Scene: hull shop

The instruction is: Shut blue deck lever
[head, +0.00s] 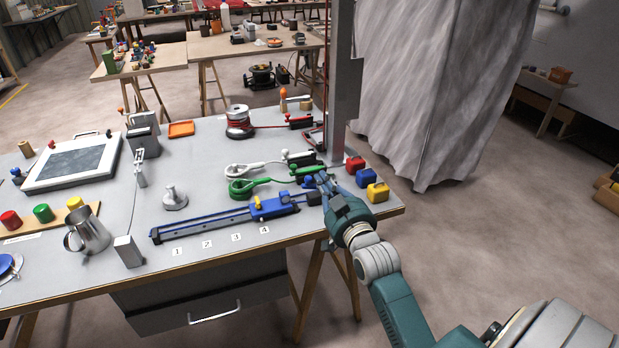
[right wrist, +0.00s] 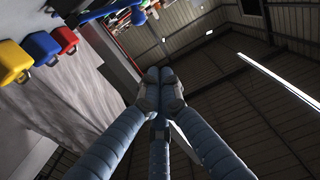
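The blue deck lever (head: 308,182) is a small blue handle near the right end of the workbench, in front of the green lever (head: 307,170). It is partly hidden by my right gripper (head: 325,183), whose fingers lie just to the right of it. I cannot tell whether they touch. In the right wrist view the fingers of my right gripper (right wrist: 160,78) come together at the tips, with nothing visible between them. A small blue piece (right wrist: 138,15) shows beyond them, near the top. My left gripper is not in view.
Red (head: 354,165), blue (head: 366,178) and yellow (head: 378,192) boxes stand at the bench's right edge, close to my right arm. A blue rail with a slider (head: 270,207) lies along the front. A grey post (head: 343,80) rises behind.

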